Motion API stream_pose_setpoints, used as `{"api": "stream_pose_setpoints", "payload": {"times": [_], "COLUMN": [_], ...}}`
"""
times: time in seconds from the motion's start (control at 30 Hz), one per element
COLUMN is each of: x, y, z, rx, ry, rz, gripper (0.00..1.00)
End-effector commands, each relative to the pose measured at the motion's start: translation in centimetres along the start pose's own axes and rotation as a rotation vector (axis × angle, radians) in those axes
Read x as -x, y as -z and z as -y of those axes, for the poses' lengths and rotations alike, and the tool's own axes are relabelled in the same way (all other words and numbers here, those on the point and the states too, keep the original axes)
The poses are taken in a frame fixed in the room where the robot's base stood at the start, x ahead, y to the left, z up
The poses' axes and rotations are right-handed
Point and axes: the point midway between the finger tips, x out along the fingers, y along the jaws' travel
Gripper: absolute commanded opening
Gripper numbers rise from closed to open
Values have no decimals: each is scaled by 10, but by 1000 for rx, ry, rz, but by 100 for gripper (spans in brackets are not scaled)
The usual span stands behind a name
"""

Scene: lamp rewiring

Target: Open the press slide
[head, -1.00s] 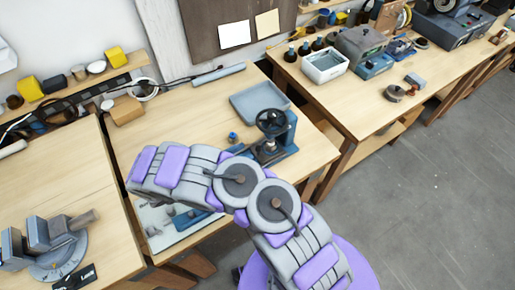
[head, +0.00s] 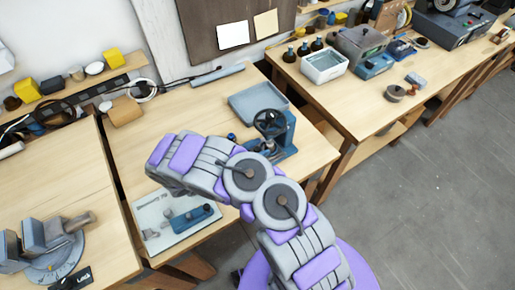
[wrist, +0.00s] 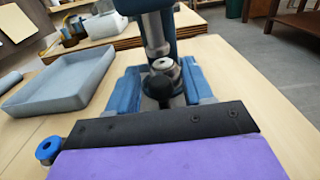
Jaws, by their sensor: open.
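The blue press (head: 290,130) with its dark handwheel (head: 270,122) stands on the middle bench in the head view. My arm covers its near left side there. In the wrist view, the press column (wrist: 153,35) rises over a blue base (wrist: 122,92). A black rounded knob (wrist: 163,88) sits low in front of the column; I cannot tell how far out the slide is. My gripper (wrist: 160,125) shows as a dark edge and purple pad just in front of the knob. It is open and seems to hold nothing; its fingertips are not clearly seen.
A grey tray (wrist: 62,88) lies left of the press. A small blue knobbed part (wrist: 48,150) sits at the lower left of the wrist view. A white mat (head: 150,215) with a blue device (head: 192,218) lies at the bench's near edge. Bench right of the press is clear.

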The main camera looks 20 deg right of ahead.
Motion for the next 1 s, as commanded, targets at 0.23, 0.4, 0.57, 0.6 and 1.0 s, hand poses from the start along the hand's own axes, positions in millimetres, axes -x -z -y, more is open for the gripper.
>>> {"api": "stream_pose_setpoints", "payload": {"times": [0.23,0.4,0.57,0.6,1.0], "x": [1,0,-1,-1,19], "y": [0,0,0,0,-1], "z": [0,0,-1,-1,-3], "rx": [0,-1,-1,-1,-4], "ry": [-1,-1,-2,-2,-7], "rz": [0,-1,-2,-2,-4], "gripper": [31,15,0,0,0]}}
